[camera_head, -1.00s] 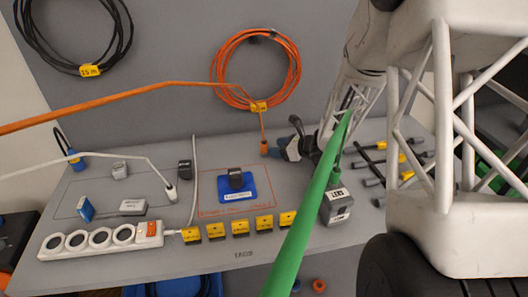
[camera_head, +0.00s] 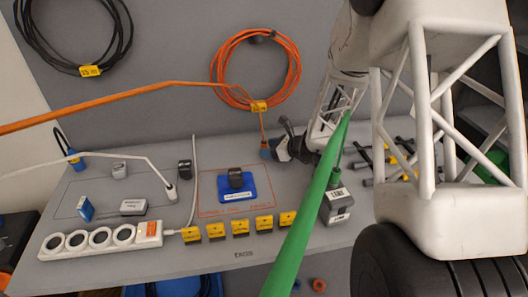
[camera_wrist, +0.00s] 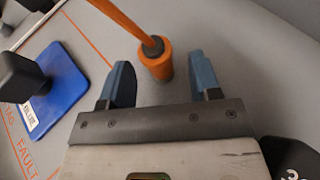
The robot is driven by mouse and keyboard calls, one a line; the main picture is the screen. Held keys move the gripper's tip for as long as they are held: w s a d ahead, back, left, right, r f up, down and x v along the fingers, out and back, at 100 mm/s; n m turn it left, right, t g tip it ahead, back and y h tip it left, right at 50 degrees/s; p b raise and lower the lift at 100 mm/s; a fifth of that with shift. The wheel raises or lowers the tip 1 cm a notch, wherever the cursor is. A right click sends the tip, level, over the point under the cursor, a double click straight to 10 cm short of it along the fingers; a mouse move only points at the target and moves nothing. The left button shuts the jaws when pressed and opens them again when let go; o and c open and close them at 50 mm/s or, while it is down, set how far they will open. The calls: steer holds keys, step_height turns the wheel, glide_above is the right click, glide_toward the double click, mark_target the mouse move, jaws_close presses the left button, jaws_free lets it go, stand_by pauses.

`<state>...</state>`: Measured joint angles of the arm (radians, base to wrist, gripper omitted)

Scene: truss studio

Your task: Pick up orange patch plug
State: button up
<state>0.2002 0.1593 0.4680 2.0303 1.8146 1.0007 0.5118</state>
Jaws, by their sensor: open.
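The orange patch plug (camera_wrist: 158,66) stands on the grey table in the wrist view, with its orange cable rising from its top. My gripper (camera_wrist: 160,82) is open, with its two blue fingertips apart on either side of the near side of the plug. The plug lies between and slightly beyond the fingertips, and I cannot tell whether either finger touches it. In the head view my gripper (camera_head: 278,150) is at the plug's place, below the hanging orange cable (camera_head: 262,125), and mostly hides the plug.
A blue plate with a dark block (camera_wrist: 62,85) lies left of my gripper. Yellow tags (camera_head: 240,229) line the table's front, and a white power strip (camera_head: 100,241) is at the left. A grey box (camera_head: 337,205) and a green cable (camera_head: 305,225) are at the right.

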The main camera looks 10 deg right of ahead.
steer(key=shift+x, duration=2)
steer(key=shift+r, duration=0.1)
steer(key=c, duration=1)
